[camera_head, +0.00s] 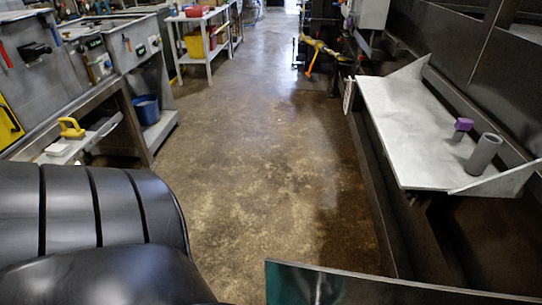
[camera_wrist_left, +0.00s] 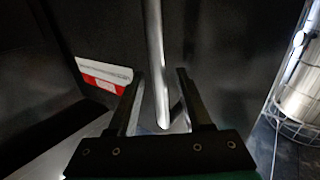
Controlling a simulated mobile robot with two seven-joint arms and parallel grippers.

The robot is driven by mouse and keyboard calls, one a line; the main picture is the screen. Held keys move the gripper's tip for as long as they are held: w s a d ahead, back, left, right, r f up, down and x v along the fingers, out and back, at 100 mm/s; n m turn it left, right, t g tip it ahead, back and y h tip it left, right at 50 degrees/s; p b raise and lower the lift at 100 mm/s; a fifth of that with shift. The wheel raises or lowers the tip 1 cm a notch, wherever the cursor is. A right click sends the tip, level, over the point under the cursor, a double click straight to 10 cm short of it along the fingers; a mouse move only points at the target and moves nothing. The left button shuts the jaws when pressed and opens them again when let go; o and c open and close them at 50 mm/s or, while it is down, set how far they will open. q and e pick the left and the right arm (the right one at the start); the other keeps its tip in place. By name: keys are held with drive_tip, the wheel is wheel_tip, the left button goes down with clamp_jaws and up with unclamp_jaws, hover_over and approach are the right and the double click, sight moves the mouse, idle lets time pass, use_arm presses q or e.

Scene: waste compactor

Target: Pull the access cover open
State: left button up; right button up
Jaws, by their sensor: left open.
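In the left wrist view a dark, flat panel (camera_wrist_left: 225,60), apparently the access cover, fills most of the picture. A shiny metal bar handle (camera_wrist_left: 154,40) runs down it and bends back toward the panel at its lower end. My left gripper (camera_wrist_left: 160,76) is open, with one finger on each side of the bar. I cannot tell whether either finger touches it. The handle cannot be made out in the head view, where a black part of my left arm fills the lower left. My right gripper is in neither view.
A red and white label (camera_wrist_left: 103,78) is left of the handle. A pale cylinder in a wire frame (camera_wrist_left: 302,100) stands at right. In the head view, a metal tray (camera_head: 400,125) holds a grey cylinder (camera_head: 483,153); workbenches line the left. The middle floor is clear.

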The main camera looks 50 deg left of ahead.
use_arm(q)
drive_tip(key=s+d+b, duration=0.1)
drive_tip(key=s, duration=1.4)
drive_tip(key=shift+d+b, duration=0.3)
